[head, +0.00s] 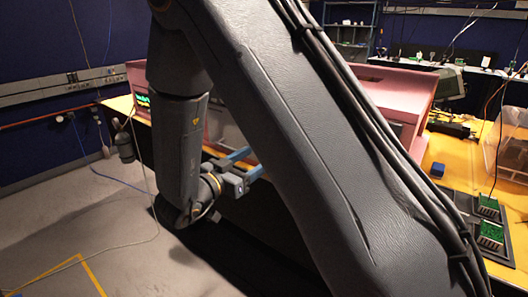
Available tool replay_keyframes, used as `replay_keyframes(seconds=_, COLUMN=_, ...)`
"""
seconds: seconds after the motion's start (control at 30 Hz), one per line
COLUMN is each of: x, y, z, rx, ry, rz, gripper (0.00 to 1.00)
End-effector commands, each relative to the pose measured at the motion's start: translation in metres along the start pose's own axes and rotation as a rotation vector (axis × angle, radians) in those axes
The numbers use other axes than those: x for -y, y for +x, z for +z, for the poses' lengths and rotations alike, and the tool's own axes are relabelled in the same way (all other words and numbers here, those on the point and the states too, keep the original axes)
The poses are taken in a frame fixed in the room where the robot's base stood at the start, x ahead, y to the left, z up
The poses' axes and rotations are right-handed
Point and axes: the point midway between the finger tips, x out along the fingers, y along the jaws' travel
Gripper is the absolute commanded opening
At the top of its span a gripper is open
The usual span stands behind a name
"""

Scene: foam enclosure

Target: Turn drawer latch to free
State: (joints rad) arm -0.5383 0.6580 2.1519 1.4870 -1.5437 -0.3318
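My gripper (252,162) is low in the middle of the head view, in front of the dark front of the bench. Its two blue fingers are spread apart and point right, with nothing visible between them, so it is open. The fingers end close to the edge of my large upper arm link, which crosses the picture diagonally. I cannot make out the drawer or its latch. That part of the bench front is dark or hidden behind my arm, so I cannot tell whether the fingers touch anything.
A yellow bench top (462,162) carries a pink housing (398,92), a small blue block (438,170), green circuit boards (490,232) and a clear bin (508,150). A cable (150,190) hangs at left. The grey floor (60,215) at lower left is mostly clear, with yellow tape.

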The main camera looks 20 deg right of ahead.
Motion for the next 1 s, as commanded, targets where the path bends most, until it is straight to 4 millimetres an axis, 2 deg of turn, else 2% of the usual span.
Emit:
replay_keyframes(seconds=0.1, x=-0.001, y=0.019, z=-0.001, rx=0.001, ry=0.000, rz=0.003, gripper=0.62)
replay_keyframes(seconds=0.3, x=0.000, y=0.039, z=0.000, rx=0.001, ry=0.000, rz=0.000, gripper=0.62)
replay_keyframes(seconds=0.63, x=0.000, y=0.043, z=0.000, rx=0.002, ry=0.001, rz=-0.001, gripper=0.62)
replay_keyframes(seconds=0.9, x=0.000, y=0.042, z=0.000, rx=0.002, ry=0.001, rz=-0.002, gripper=0.21)
replay_keyframes(seconds=1.0, x=0.000, y=0.042, z=0.000, rx=0.002, ry=0.003, rz=-0.001, gripper=0.21)
